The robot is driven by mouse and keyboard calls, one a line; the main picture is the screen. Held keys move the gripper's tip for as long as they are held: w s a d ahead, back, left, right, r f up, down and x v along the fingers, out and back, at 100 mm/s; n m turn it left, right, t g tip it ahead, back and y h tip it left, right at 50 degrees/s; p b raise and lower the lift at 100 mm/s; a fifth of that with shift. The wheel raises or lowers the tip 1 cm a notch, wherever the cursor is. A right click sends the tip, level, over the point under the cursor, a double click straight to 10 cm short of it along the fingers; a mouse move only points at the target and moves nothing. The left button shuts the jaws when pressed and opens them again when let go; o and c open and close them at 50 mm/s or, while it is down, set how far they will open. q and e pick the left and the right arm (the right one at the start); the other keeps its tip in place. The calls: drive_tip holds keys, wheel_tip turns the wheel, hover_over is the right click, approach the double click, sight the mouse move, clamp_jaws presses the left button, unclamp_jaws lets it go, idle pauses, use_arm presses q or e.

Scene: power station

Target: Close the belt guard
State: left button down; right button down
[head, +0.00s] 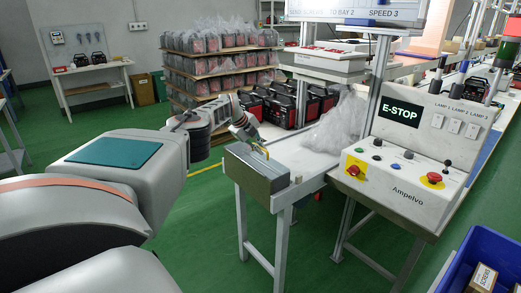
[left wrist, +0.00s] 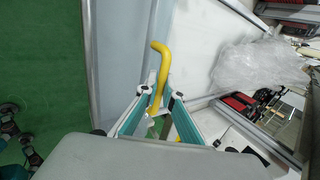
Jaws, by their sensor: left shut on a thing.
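The belt guard (head: 262,178) is a grey box-like cover at the near left end of the white conveyor, with a yellow handle (head: 262,151) on top. In the left wrist view the guard (left wrist: 105,45) is a grey panel, and the bent yellow handle (left wrist: 159,62) rises between my fingers. My left gripper (head: 254,145) is over the guard's top in the head view. In the left wrist view my left gripper (left wrist: 157,98) is shut on the handle; its lower part is partly hidden by the fingers. My right gripper is not in view.
A crumpled clear plastic bag (head: 335,125) lies on the conveyor (head: 290,152) beyond the guard. A control panel (head: 405,180) with an E-STOP display stands to the right. A blue crate (head: 462,262) is at the lower right. Green floor (head: 205,235) is open to the left.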

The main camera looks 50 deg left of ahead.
sight(247, 160)
use_arm(q)
drive_tip(key=shift+s+d+f, duration=0.1)
drive_tip(key=shift+d+f, duration=0.05)
drive_tip(key=shift+f, duration=0.05)
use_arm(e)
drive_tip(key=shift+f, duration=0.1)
use_arm(q)
drive_tip(key=c, duration=2.5)
unclamp_jaws()
drive_tip(key=shift+r, duration=0.15)
drive_tip(key=shift+s+a+r, duration=0.2)
drive_tip(key=shift+r, duration=0.3)
drive_tip(key=shift+v, duration=0.8)
drive_tip(key=v, duration=0.9)
drive_tip(key=shift+s+r, duration=0.15)
drive_tip(key=shift+s, duration=0.05)
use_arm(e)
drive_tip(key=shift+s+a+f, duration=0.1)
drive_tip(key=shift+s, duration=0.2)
use_arm(q)
drive_tip(key=shift+d, duration=0.1)
